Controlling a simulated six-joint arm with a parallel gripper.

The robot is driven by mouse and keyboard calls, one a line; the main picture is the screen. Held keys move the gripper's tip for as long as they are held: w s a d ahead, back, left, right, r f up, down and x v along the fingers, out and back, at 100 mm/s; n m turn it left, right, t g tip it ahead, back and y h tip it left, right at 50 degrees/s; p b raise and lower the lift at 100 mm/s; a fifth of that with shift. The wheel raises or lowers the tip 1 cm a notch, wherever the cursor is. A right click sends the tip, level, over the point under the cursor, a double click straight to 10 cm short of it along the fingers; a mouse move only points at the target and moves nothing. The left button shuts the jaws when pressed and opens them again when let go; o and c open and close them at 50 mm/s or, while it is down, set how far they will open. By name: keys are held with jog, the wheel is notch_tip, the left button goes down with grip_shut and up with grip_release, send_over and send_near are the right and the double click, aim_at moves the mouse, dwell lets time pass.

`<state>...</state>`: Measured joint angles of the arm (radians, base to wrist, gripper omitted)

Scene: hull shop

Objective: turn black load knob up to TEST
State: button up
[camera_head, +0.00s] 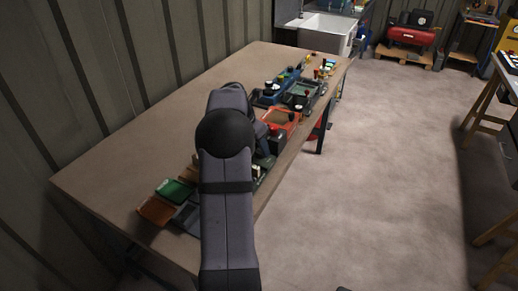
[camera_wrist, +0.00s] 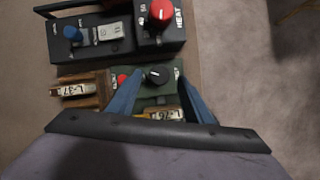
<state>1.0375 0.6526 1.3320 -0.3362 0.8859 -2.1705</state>
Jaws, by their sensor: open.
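A black knob (camera_wrist: 157,75) with a light pointer mark sits on a dark green box (camera_wrist: 150,91) in the wrist view. The lettering beside it is too small to read, so I cannot confirm LOAD or TEST. My gripper (camera_wrist: 158,77) is open, with one blue finger on each side of the knob. I cannot tell whether the fingers touch it. In the head view my own arm hides the gripper and the knob; only a bit of green box shows beside the arm.
A dark box (camera_wrist: 120,50) with a red HEAT knob (camera_wrist: 160,10), a blue knob (camera_wrist: 72,34) and a white switch (camera_wrist: 110,32) stands just beyond. A wooden block (camera_wrist: 78,90) marked L-37 lies left. More boxes line the table (camera_head: 130,150); its left part is clear.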

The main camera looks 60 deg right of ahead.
aim_at(260, 154)
jog(key=shift+x, duration=1.25)
jog(key=c, duration=1.1)
jog(key=shift+o, duration=0.2)
